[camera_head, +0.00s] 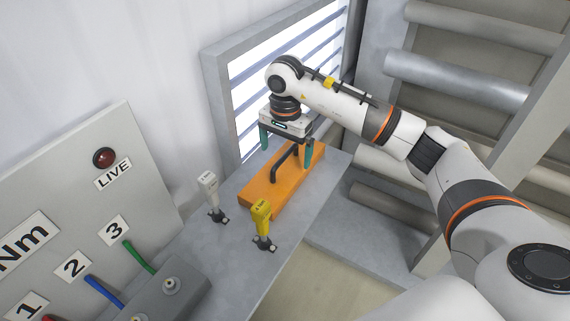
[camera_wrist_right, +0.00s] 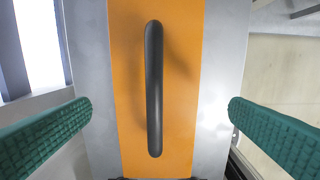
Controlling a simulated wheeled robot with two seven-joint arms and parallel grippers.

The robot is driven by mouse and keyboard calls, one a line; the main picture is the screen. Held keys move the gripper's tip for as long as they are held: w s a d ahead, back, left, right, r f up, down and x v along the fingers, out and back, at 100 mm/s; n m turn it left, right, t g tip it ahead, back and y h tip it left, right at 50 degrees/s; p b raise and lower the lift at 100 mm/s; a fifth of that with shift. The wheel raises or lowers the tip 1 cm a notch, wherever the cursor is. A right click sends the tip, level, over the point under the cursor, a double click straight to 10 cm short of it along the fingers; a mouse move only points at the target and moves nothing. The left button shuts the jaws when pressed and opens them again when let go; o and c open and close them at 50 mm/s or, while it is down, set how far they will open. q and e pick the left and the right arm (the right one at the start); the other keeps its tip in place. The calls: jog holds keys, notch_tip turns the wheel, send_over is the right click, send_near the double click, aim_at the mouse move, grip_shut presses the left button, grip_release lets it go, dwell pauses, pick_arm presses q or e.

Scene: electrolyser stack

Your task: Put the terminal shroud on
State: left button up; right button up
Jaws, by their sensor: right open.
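The terminal shroud is an orange block (camera_head: 262,193) with a black bar handle (camera_head: 284,166) on top. It lies on the grey bench at the foot of a bright louvred window. My right gripper (camera_head: 287,148) is above it, its green fingers wide apart on either side of the handle and touching nothing. In the right wrist view the handle (camera_wrist_right: 154,88) runs up and down the orange top (camera_wrist_right: 185,120), between the two open fingers (camera_wrist_right: 160,128). My left gripper is not in view.
A white-grey tool (camera_head: 208,189) and a yellow tool (camera_head: 261,217) stand upright on the bench (camera_head: 235,260) in front of the shroud. A panel with a red LIVE lamp (camera_head: 104,158) and numbered cables is at left. Metal pipes (camera_head: 455,80) lie at right.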

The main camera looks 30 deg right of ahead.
aim_at(285, 167)
jog(key=shift+f, duration=0.65)
jog(key=shift+w+f, duration=0.15)
jog(key=shift+f, duration=0.1)
notch_tip(285, 167, down, 4)
jog(key=shift+w+d+f+p, duration=0.1)
jog(key=shift+w+f+p, duration=0.05)
jog(key=shift+p, duration=0.35)
jog(key=shift+f, duration=0.45)
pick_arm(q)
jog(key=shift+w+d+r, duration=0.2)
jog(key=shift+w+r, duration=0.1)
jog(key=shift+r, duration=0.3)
pick_arm(e)
jog(key=c, duration=0.8)
